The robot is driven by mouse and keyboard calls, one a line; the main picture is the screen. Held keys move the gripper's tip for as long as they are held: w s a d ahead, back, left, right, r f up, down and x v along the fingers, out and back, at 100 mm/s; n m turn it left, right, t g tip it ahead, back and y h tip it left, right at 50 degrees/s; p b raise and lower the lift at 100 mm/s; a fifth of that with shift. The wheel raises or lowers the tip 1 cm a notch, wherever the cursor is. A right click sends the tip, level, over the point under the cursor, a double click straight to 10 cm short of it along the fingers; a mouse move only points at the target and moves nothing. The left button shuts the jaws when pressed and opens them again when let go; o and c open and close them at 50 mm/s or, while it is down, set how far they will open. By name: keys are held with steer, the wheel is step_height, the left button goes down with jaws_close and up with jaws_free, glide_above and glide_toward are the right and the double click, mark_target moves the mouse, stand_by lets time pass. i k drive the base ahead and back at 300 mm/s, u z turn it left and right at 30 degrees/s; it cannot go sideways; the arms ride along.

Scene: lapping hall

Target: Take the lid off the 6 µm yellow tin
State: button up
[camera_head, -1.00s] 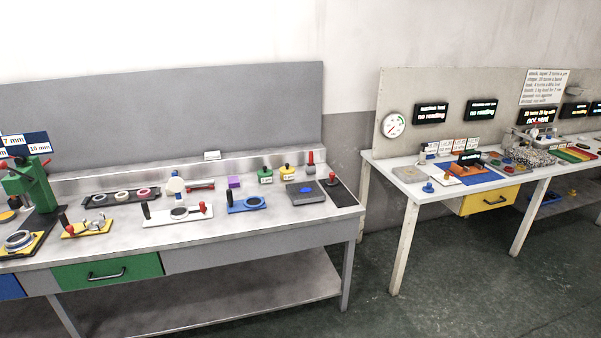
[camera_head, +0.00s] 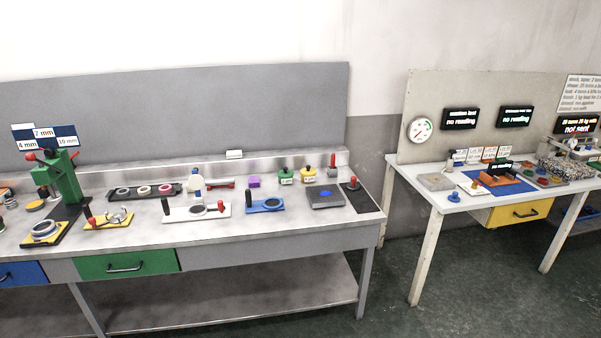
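A small yellow tin (camera_head: 308,176) with a dark top and a pale label stands near the back of the grey workbench (camera_head: 225,239), right of centre. Its label is too small to read. A green tin (camera_head: 286,177) of similar shape stands just left of it. The dark lid with its small knob appears to sit on the yellow tin. My gripper is not in view.
A grey plate with a blue spot (camera_head: 325,196) and a blue fixture (camera_head: 265,206) lie in front. A second table (camera_head: 455,202) stands right, across a floor gap.

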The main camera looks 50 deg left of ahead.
mark_target(308, 171)
steer(key=u, duration=0.2)
steer(key=i, duration=0.9)
steer(key=u, duration=0.4)
steer(key=i, duration=0.95)
steer(key=u, duration=0.65)
steer(key=i, duration=0.85)
steer(key=u, duration=0.65)
steer(key=i, duration=1.2)
steer(key=u, duration=0.45)
